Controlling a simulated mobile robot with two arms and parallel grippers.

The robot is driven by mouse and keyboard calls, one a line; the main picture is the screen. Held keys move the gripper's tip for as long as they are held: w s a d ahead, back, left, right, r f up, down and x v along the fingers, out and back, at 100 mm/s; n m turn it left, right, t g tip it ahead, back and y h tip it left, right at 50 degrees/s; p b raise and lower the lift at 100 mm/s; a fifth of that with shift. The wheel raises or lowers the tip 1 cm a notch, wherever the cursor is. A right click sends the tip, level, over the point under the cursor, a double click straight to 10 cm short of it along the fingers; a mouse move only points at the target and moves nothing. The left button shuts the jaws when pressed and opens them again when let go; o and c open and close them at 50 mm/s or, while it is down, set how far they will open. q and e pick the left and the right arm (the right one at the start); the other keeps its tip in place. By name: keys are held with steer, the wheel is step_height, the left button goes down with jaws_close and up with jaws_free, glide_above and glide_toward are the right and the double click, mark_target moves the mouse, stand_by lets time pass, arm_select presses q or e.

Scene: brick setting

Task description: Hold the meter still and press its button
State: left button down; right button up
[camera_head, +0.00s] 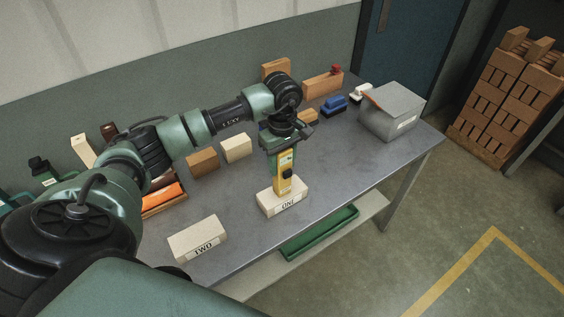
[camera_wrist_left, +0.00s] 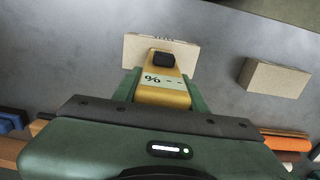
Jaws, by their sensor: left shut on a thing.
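The meter (camera_head: 283,180) is a yellow upright device with a black knob or button and a small display. It stands on or just over the pale brick labelled ONE (camera_head: 283,202); exact contact is hard to tell. My left gripper (camera_head: 280,152) is shut on the meter's upper part from above. In the left wrist view the meter (camera_wrist_left: 163,92) lies between the green fingers, its display showing "% - -" and its black button (camera_wrist_left: 163,60) facing the camera. Brick ONE (camera_wrist_left: 134,48) shows behind it. My right gripper is not in view.
A pale brick labelled TWO (camera_head: 198,239) lies at the table's front left. A grey box (camera_head: 392,112) stands at the right end. Bricks, a blue brush (camera_head: 334,106) and an orange item (camera_head: 163,196) line the back. A green tray (camera_head: 320,232) is below the table (camera_head: 345,165).

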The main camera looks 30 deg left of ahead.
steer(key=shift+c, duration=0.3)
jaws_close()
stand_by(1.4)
